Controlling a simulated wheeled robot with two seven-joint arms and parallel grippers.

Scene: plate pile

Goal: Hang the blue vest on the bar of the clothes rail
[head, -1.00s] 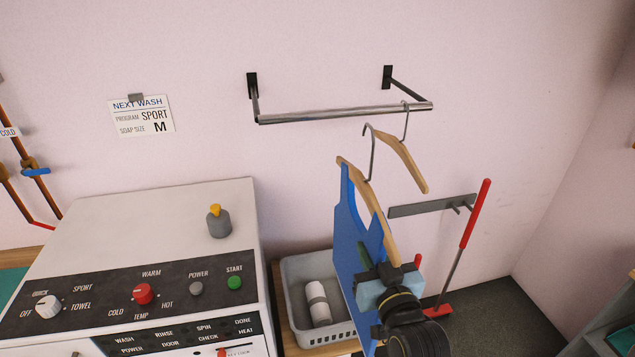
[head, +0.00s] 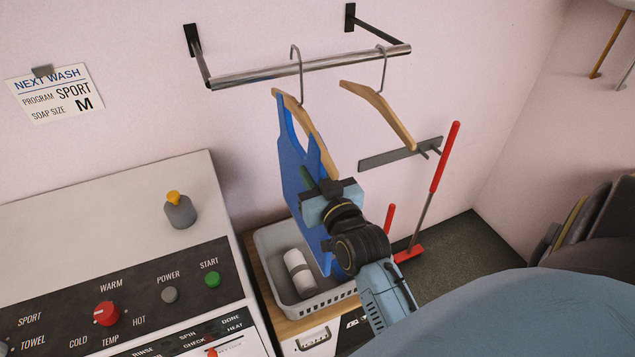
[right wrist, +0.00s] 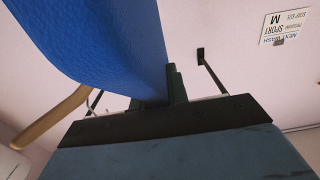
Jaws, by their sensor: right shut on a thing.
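The blue vest (head: 291,158) hangs on a wooden hanger (head: 318,131) with a metal hook (head: 300,82). It also shows large in the right wrist view (right wrist: 115,40). My right gripper (head: 327,186) is shut on the vest's side edge, below the hanger; its dark fingers also show in the right wrist view (right wrist: 174,88). The bar (head: 250,75) of the clothes rail is on the wall. The hook's curved top overlaps the bar and rises above it in the head view; I cannot tell whether it rests on it. My left gripper is not in view.
An empty wooden hanger (head: 382,111) hangs at the bar's right part. Below are a grey basket (head: 272,240) with a white bottle (head: 300,270), and a wall rack (head: 400,155) near a red-handled tool (head: 445,158). A washing machine (head: 120,200) stands left.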

